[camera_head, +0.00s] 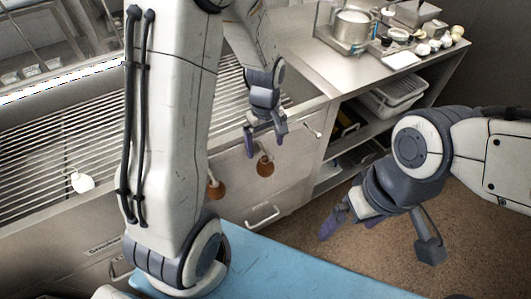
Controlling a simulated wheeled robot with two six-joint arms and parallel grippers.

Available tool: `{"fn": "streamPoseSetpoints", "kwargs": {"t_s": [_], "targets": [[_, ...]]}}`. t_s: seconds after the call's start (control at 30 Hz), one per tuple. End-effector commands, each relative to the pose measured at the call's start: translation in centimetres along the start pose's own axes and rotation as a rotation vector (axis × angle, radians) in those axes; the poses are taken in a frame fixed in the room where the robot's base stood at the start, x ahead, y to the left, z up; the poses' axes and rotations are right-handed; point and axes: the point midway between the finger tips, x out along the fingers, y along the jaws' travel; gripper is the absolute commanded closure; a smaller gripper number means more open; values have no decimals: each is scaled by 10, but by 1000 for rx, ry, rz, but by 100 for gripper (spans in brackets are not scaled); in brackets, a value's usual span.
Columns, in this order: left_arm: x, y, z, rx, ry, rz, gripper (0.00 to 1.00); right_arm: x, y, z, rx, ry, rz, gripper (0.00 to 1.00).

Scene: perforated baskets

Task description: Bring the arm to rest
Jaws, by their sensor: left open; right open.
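My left arm rises from the lower left. Its gripper (264,140) is open and empty, pointing down in front of the steel counter's front edge, close to a brown hanging handle (265,166). My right arm comes in from the right edge. Its gripper (345,218) is open, with purple fingertips pointing down and left over the brown floor. Nothing shows between its fingers.
A steel counter (335,62) holds a pot (354,25) and several small items. White perforated baskets (392,95) sit on the shelf below. A slatted grill surface (60,150) lies left. A blue surface (270,270) is in front. The floor (300,228) at right is clear.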

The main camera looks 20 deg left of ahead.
Motion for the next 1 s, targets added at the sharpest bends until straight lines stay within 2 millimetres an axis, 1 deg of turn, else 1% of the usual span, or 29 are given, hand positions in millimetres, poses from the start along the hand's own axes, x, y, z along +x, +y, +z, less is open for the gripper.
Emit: {"fn": "streamPoseSetpoints", "kwargs": {"t_s": [0.03, 0.2, 0.33, 0.6, 0.67, 0.77, 0.87, 1.0], "targets": [[-9, 1, 0, 0, 2, 3, 0, -2, 0, 0, 0, 0, 0, 0], [-24, 0, 0, 0, 1, 1, 0, -3, 0, 0, 0, 0, 0, 0], [-26, 0, 0, 0, -1, -1, 0, -3, 0, 0, 0, 0, 0, 0], [-25, 0, 0, 0, -1, -1, 0, -2, 0, 0, 0, 0, 0, 0], [-22, 0, 0, 0, -1, -2, 0, -2, 0, 0, 0, 0, 0, 0], [-11, -1, 1, 0, -3, -4, 0, 0, 0, 0, 0, 0, 0, 0], [5, -1, 1, 0, -4, -5, 0, 2, 0, 0, 0, 0, 0, 0], [34, -1, 1, 0, -5, -6, 0, 4, 0, 0, 0, 0, 0, 0]]}}
